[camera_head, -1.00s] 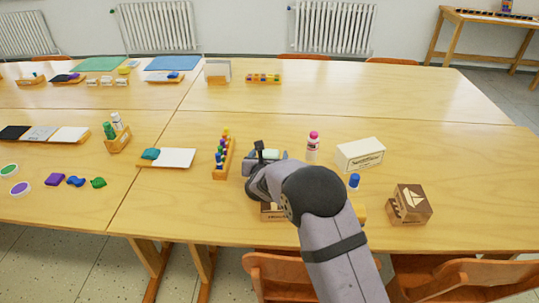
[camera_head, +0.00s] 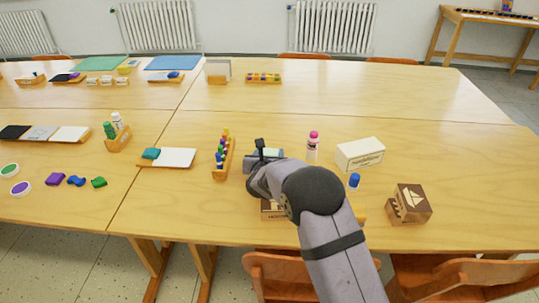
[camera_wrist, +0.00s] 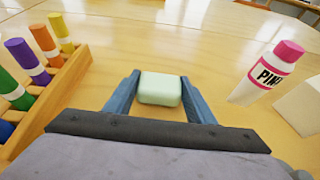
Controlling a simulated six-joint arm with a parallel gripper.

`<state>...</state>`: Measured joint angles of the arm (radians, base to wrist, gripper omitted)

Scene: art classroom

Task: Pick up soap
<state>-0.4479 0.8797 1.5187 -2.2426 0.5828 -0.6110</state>
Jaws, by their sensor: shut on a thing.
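The soap is a pale green rounded block (camera_wrist: 160,92). In the wrist view it sits between the two blue fingers of my gripper (camera_wrist: 160,77). My gripper is shut on it. In the head view the soap (camera_head: 271,152) shows as a small pale patch at the gripper (camera_head: 266,154), partly hidden by it. The gripper is low over the table, between the rack of coloured markers and the pink-capped bottle. I cannot tell whether the soap still touches the table.
The marker rack (camera_head: 222,158) stands close on the left. The pink-capped bottle (camera_head: 313,147), a white box (camera_head: 360,154), a blue-capped item (camera_head: 354,181) and a wooden box (camera_head: 409,204) stand to the right. The table behind the gripper (camera_head: 300,105) is clear.

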